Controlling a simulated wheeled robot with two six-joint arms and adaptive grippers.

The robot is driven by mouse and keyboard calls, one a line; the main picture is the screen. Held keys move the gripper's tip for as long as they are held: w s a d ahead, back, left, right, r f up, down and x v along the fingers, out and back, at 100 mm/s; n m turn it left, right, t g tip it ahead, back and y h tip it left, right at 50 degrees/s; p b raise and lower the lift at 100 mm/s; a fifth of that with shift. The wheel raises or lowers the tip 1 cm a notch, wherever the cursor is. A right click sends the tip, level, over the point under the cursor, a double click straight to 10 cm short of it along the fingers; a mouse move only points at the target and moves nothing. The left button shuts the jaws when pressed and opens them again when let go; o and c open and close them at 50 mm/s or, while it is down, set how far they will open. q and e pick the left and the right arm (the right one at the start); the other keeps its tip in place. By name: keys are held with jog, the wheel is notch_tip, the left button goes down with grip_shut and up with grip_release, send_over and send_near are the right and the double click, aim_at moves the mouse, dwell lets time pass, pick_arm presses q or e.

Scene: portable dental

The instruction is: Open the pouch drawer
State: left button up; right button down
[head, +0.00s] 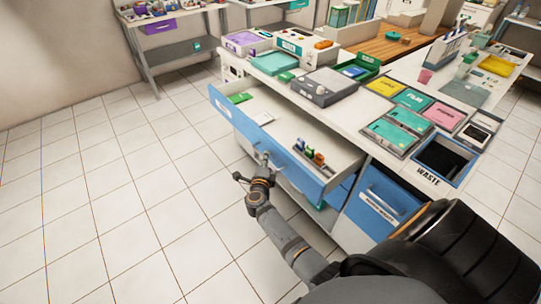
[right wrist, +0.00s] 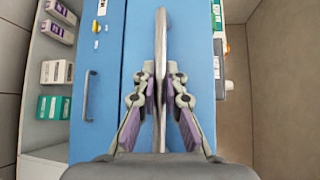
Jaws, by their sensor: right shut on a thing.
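A wide blue-fronted drawer (head: 243,124) stands pulled out from the white cabinet, with its pale inside showing. I cannot read its label, so I cannot tell for sure that it is the pouch drawer. My right gripper (head: 259,168) is at the middle of this drawer's front. In the right wrist view, my right gripper (right wrist: 160,90) is shut on the drawer handle (right wrist: 161,50), a pale bar between its fingers. A green packet (head: 239,98) and a small rack of bottles (head: 310,153) lie inside the drawer. My left gripper is not in view.
The counter above holds trays, a grey box (head: 324,87) and a black waste opening (head: 444,159). A blue lower front with a handle (head: 383,199) is at the right. The tiled floor (head: 110,190) to the left is clear.

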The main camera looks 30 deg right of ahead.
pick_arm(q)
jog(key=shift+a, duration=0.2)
pick_arm(e)
jog(key=shift+a, duration=0.65)
jog(key=c, duration=1.7)
grip_release()
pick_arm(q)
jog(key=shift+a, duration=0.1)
